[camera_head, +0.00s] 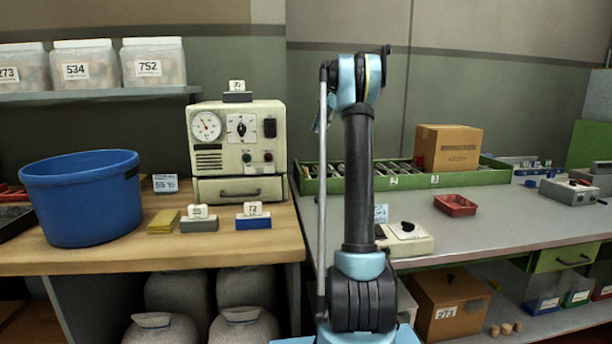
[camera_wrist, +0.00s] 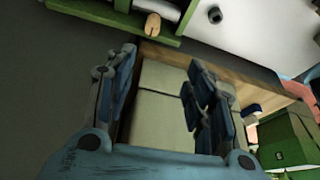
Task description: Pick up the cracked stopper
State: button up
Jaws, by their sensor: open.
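My gripper (camera_wrist: 164,75) is open and empty in the wrist view, its two blue-grey fingers spread wide apart. A small tan, rounded piece that looks like a cork stopper (camera_wrist: 153,27) shows beyond the fingertips at the top, by a green edge. A dark line runs down it, but it is too small to tell whether this is a crack. My gripper's fingers cannot be made out in the head view.
A cardboard box (camera_head: 458,306) stands beside the stoppers on the low shelf. A blue tub (camera_head: 82,200) and a dial machine (camera_head: 238,140) stand on the wooden bench. A long green tray (camera_head: 478,178) and a red tray (camera_head: 456,205) are on the grey bench.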

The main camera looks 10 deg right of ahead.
jog(key=w, duration=0.2)
send_near(305, 172)
jog(key=w+a+f, duration=0.1)
jog(key=shift+n, duration=0.3)
jog(key=shift+w+x, duration=0.1)
jog(key=shift+x, duration=1.25)
jog(key=shift+w+x, duration=0.15)
jog(key=shift+x, duration=1.25)
jog(key=shift+c, duration=0.3)
jog(key=c, duration=0.7)
jog(key=shift+c, duration=0.2)
